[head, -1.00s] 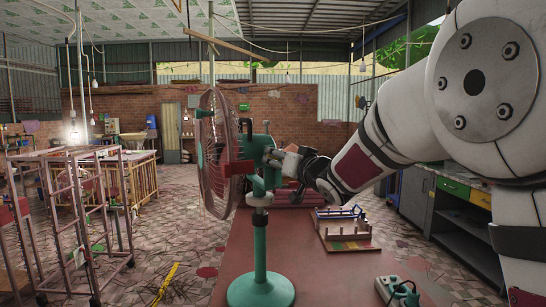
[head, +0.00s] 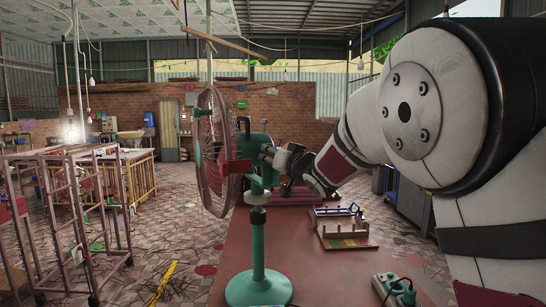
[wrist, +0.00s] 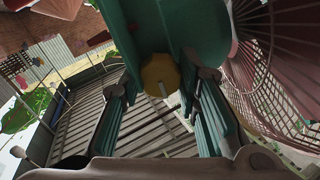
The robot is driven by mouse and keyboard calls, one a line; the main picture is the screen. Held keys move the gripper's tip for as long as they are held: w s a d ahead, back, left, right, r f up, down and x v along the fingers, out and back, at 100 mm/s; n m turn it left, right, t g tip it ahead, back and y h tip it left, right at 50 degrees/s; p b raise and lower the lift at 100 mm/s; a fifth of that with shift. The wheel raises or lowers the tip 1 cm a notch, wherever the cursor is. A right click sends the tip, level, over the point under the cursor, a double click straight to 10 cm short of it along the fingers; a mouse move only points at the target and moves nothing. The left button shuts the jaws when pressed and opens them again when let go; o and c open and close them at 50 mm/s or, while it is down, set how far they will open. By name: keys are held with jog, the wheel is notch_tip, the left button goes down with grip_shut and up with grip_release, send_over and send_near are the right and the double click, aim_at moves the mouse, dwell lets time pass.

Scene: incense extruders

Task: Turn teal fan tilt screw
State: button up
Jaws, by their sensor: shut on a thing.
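The teal fan (head: 259,245) stands upright on the reddish table, with its red wire cage (head: 215,150) facing left. In the wrist view, the yellow round tilt screw (wrist: 160,73) sits under the teal fan body (wrist: 185,30), with a thin pale shaft at its middle. My gripper (wrist: 162,82) has one finger on each side of the screw and is shut on it; the exact contact at the fingertips is hard to see. In the head view my gripper (head: 270,155) is at the right side of the fan's motor housing, and the screw is too small to make out.
A small wooden rack with pegs (head: 342,228) stands on the table (head: 315,270) right of the fan. A power strip (head: 395,288) with a cable lies at the front right. Metal frames (head: 65,215) stand on the floor at left.

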jog(key=shift+n, duration=0.3)
jog(key=n+b, duration=1.3)
jog(key=n, duration=0.5)
jog(key=shift+n+b, duration=0.3)
jog(key=shift+b, duration=0.05)
dwell(0.4)
jog(key=o, duration=1.2)
jog(key=shift+c, duration=0.2)
jog(key=shift+s, duration=0.1)
